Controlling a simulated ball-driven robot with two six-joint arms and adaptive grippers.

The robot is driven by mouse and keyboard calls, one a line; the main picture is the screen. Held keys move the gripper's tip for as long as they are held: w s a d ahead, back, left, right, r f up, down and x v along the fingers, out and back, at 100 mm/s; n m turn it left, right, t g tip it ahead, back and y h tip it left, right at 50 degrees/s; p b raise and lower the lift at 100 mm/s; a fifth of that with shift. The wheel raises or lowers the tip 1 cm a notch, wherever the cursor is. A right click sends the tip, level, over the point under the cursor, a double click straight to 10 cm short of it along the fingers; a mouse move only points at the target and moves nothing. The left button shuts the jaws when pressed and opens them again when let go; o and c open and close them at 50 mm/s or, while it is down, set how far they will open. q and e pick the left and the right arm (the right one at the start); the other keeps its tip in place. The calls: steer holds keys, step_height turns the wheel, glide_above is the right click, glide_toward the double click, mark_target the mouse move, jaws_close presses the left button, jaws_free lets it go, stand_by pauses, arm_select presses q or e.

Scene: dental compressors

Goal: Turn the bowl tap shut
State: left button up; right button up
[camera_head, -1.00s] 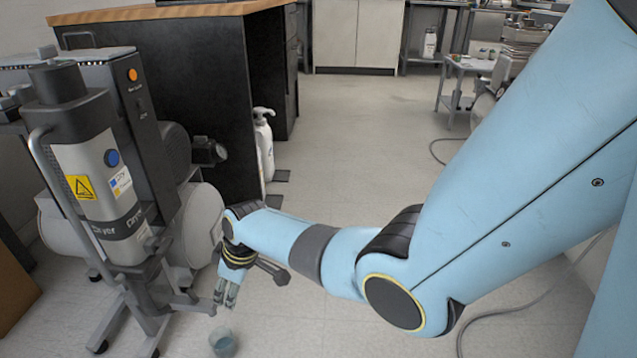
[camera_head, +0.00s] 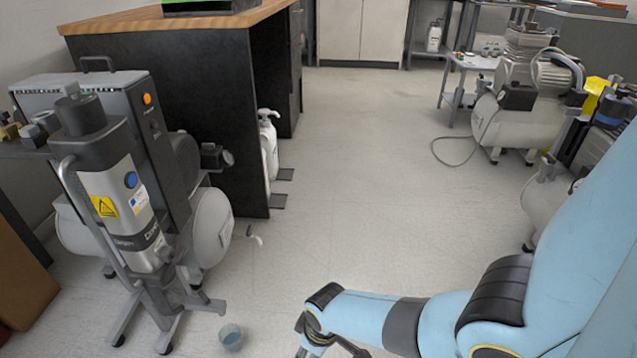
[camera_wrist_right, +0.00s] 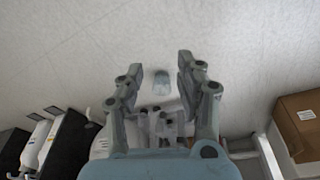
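The grey compressor dryer (camera_head: 125,205) stands at the left, with a blue round button and a yellow warning label on its column. I cannot clearly pick out the bowl tap or its handle position; small fittings (camera_head: 163,262) show under the column. A clear cup with bluish liquid (camera_head: 231,338) stands on the floor below, right of the stand's foot. It also shows between my fingers in the right wrist view (camera_wrist_right: 162,82), farther off. My right gripper (camera_wrist_right: 160,65) is open and empty. In the head view its fingers are mostly cut off at the bottom edge. My left gripper is not in view.
A black cabinet (camera_head: 170,90) with a wooden top stands behind the dryer, with white bottles (camera_head: 268,145) beside it. Another compressor (camera_head: 515,115) stands at the back right. A cardboard box (camera_wrist_right: 300,125) shows in the wrist view. The middle floor is clear.

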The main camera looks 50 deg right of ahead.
steer(key=shift+s+d+f, duration=0.1)
steer(key=shift+s+d, duration=0.05)
steer(key=shift+s, duration=0.7)
steer(key=shift+o, duration=0.4)
